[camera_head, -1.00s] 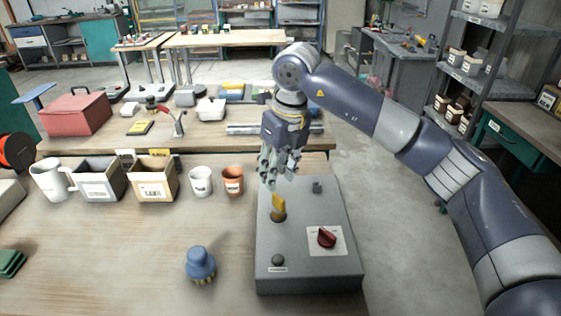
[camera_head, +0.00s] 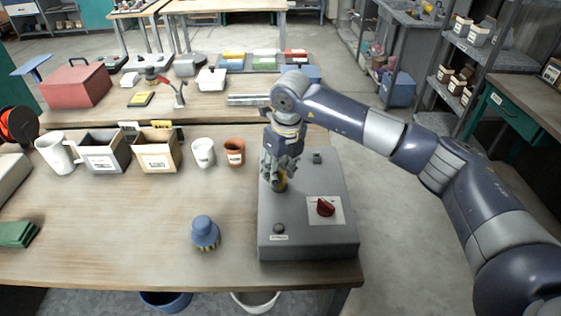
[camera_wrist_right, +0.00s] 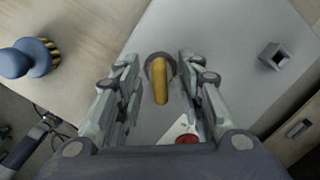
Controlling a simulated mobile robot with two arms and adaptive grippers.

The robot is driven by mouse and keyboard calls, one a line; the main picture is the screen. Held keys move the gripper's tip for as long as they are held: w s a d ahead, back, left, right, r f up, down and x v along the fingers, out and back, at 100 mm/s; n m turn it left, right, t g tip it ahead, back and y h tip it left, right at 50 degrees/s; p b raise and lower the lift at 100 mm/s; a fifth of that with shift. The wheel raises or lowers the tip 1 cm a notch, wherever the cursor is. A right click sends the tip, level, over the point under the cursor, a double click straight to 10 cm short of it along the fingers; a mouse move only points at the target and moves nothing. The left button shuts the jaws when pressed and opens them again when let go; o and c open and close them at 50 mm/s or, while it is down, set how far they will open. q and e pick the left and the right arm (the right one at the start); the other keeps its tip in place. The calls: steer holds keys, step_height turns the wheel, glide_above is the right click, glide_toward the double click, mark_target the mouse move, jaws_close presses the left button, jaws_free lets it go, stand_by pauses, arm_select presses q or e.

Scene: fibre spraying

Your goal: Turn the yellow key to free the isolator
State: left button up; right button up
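The yellow key (camera_head: 280,184) stands in a dark round socket on top of the grey control box (camera_head: 308,242). In the right wrist view the key (camera_wrist_right: 159,84) lies between the two fingers, with a gap on each side. My right gripper (camera_head: 275,178) is open and lowered over the key, hiding part of it; it also shows in the right wrist view (camera_wrist_right: 161,100). The red rotary knob (camera_head: 325,207), likely the isolator, sits on a pale plate at the box's right, partly visible in the wrist view (camera_wrist_right: 187,139). My left gripper is out of view.
A dark button (camera_head: 279,228) and a small grey block (camera_head: 317,158) are on the box. A blue-handled brush (camera_head: 205,232) stands left of it. Cups, including a terracotta one (camera_head: 235,152), and open bins line the back.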

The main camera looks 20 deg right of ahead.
jaws_close()
steer(key=m, duration=0.3)
steer(key=shift+m, duration=0.3)
steer(key=m+h, duration=0.1)
steer(key=m, duration=0.3)
steer(key=shift+m+b, duration=0.3)
steer(key=shift+b, duration=0.05)
jaws_free()
steer(key=shift+r, duration=0.1)
step_height(320, 180, up, 12)
steer(key=s, duration=0.1)
steer(key=shift+s+a, duration=0.3)
steer(key=shift+s, duration=0.05)
